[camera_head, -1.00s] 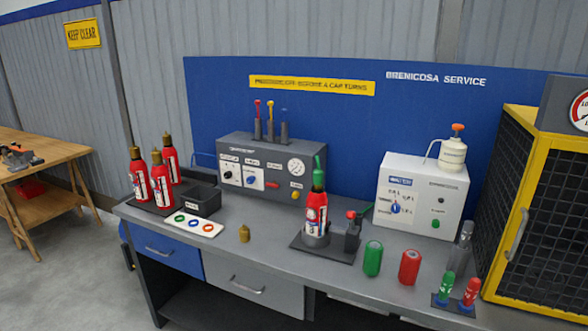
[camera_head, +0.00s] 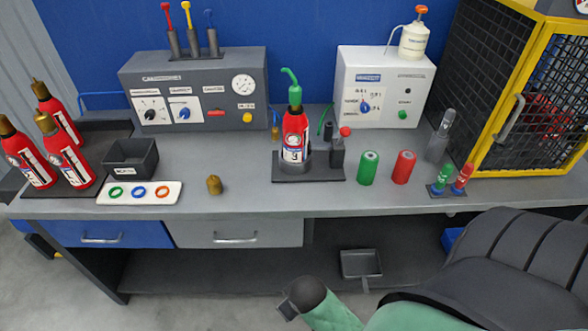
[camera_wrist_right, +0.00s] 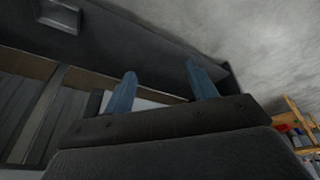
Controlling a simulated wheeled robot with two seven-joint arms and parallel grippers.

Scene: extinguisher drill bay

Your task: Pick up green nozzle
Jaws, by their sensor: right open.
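A red extinguisher (camera_head: 295,135) stands upright in a dark holder on the bench, with a bent green nozzle (camera_head: 294,88) on its top. Right of it, a small dark stand (camera_head: 449,192) holds a green piece (camera_head: 440,178) and a red piece (camera_head: 462,178); I cannot tell whether these are nozzles. My right gripper (camera_wrist_right: 160,82) is open in the right wrist view, its two blue fingers apart with nothing seen between them. It is away from the green nozzle, which that view does not show. My left gripper is not in view.
A green cylinder (camera_head: 368,168) and a red cylinder (camera_head: 403,167) stand on the bench. A yellow-framed mesh cage (camera_head: 515,100) closes the right side. Extinguishers (camera_head: 65,152), a dark bin (camera_head: 131,158) and a ring card (camera_head: 140,193) are left. The bench front is mostly clear.

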